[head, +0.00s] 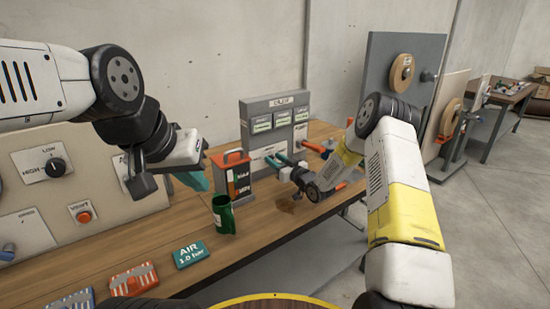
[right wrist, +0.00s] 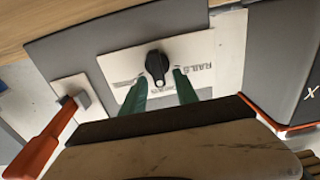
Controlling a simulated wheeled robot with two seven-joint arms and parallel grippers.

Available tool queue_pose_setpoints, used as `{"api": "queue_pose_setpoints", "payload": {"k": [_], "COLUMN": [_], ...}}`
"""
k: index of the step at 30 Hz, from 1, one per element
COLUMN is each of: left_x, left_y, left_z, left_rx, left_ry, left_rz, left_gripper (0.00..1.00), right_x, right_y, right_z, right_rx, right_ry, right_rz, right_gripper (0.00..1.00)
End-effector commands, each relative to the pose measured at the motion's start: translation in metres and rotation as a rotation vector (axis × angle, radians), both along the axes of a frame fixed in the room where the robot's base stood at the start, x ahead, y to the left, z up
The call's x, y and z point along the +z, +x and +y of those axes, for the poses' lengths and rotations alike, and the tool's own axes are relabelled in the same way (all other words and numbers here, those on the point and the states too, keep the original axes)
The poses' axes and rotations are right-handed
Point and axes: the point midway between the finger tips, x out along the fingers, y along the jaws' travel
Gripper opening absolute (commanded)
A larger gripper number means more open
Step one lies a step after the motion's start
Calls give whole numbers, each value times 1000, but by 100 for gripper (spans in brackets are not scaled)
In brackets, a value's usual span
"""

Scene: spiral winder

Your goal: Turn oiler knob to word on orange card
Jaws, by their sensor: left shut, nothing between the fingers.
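The black oiler knob (right wrist: 157,66) sits on a pale plate with a word like "RAILS" printed to its right; other lettering is partly hidden. A light mark shows at the knob's lower end in the right wrist view. My right gripper (right wrist: 160,76) is open, its green fingers either side of the knob's lower end; contact cannot be told. It also shows in the head view (head: 286,159), in front of the grey oiler stand (head: 249,109). The orange card (head: 133,280) lies on the bench at the front left, its word unreadable. My left gripper (head: 197,182) is shut and empty above the bench.
A red-handled lever (right wrist: 40,140) is left of the knob plate. A teal card (head: 190,254) and a blue card (head: 74,300) lie nearby. A beige panel (head: 60,215) is at left.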

Motion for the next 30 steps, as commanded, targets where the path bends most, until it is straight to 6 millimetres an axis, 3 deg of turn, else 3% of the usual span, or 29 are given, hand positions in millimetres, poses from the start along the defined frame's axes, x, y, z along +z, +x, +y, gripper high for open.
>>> {"api": "queue_pose_setpoints", "payload": {"k": [7, 13, 30], "left_x": [0, 0, 0], "left_y": [0, 0, 0], "left_z": [0, 0, 0], "left_rx": [0, 0, 0], "left_ry": [0, 0, 0], "left_rz": [0, 0, 0], "left_gripper": [0, 0, 0], "right_x": [0, 0, 0], "right_y": [1, 1, 0], "right_z": [1, 1, 3], "right_rx": [0, 0, 1], "right_ry": [0, 0, -87], "right_rz": [0, 0, -62], "right_gripper": [36, 0, 0]}}
